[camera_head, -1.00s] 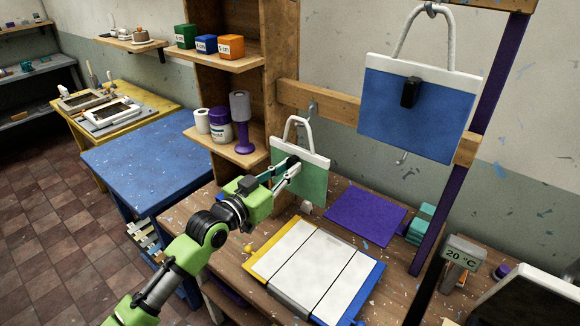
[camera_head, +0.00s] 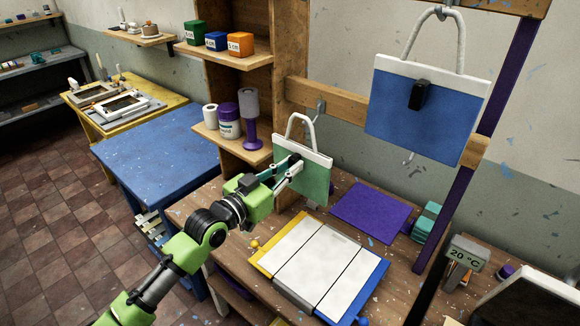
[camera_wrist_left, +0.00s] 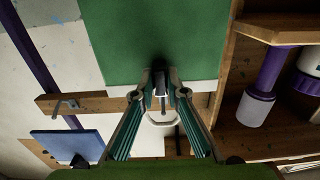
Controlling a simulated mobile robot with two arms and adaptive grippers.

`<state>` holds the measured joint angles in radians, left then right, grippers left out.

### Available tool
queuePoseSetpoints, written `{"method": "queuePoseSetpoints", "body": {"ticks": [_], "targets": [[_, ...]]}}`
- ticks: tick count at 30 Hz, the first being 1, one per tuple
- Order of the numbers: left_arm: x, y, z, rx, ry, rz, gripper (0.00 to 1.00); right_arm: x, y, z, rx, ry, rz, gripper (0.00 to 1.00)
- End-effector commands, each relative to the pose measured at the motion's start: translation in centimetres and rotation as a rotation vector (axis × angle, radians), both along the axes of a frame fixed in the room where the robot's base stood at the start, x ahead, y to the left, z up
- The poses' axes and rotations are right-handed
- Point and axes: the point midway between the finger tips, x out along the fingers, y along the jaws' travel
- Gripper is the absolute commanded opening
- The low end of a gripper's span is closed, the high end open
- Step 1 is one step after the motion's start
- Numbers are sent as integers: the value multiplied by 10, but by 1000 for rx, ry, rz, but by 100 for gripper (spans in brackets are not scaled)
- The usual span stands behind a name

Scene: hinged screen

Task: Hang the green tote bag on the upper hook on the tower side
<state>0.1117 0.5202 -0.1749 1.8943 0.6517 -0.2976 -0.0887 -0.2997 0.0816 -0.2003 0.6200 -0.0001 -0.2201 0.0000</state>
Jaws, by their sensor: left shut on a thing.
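The green tote bag (camera_head: 313,183) has a white top band, a white loop handle and a dark knob on its front. My left gripper (camera_head: 295,166) is shut on that knob, and the bag hangs upright in the air in front of the tower. The left wrist view also shows the bag (camera_wrist_left: 155,40), upside down, with the gripper (camera_wrist_left: 160,88) at its knob. A metal hook (camera_head: 321,107) sits on the wooden rail beside the tower (camera_head: 270,30). The bag's handle loop appears left of this hook and slightly lower, apart from it. My right gripper is out of view.
A blue bag (camera_head: 420,110) hangs from a top hook at the right, with another hook (camera_head: 408,158) below it. The tower shelf (camera_head: 230,143) holds rolls and a jar close to the green bag. A white-panelled board (camera_head: 320,262) and purple sheet (camera_head: 371,212) lie on the bench.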

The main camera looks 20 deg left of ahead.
Motion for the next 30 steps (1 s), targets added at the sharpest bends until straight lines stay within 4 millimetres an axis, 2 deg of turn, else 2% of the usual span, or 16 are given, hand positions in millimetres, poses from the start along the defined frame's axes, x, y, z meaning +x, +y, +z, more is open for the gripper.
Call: {"method": "queuePoseSetpoints", "body": {"ticks": [5, 22, 30], "targets": [[-1, 1, 1, 1, 0, 0, 0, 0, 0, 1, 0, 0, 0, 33], [-41, 15, 10, 0, 1, 1, 0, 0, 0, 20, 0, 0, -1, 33], [-47, 17, 11, 1, -1, 0, 0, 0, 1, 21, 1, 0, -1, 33]]}}
